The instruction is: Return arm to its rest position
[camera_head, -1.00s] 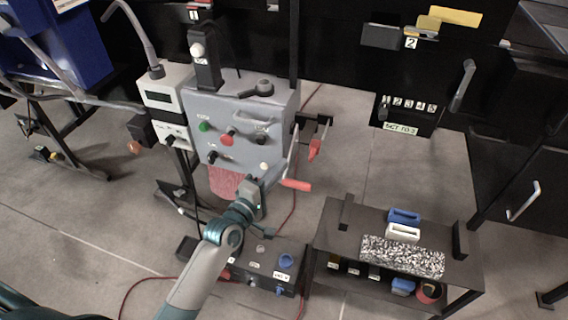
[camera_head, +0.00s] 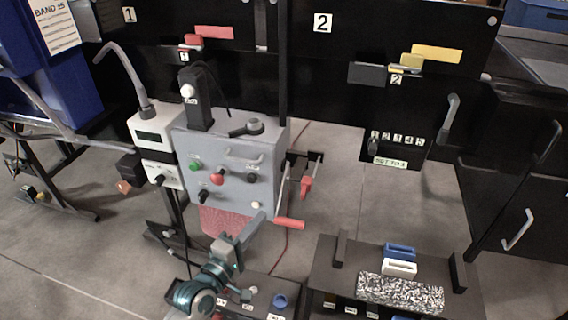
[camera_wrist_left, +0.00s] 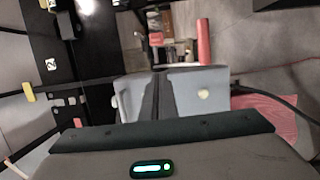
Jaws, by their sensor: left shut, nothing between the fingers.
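My left arm comes in from the bottom in the head view, with its teal and grey wrist low in the picture. My left gripper (camera_head: 256,226) is in front of the lower edge of the grey control box (camera_head: 234,155), near the red crank handle (camera_head: 289,224). Its fingers are together with nothing between them. In the left wrist view the dark fingers (camera_wrist_left: 157,97) lie side by side in front of a light grey surface. Whether they touch the box cannot be told. My right gripper is not in view.
A red mesh flap (camera_head: 222,219) hangs under the box. A low black bench (camera_head: 330,272) with blue and white holders and a speckled block stands at the right. A dark switch box (camera_head: 262,292) lies beside the wrist. Black cabinets (camera_head: 340,90) stand behind; grey floor is open between.

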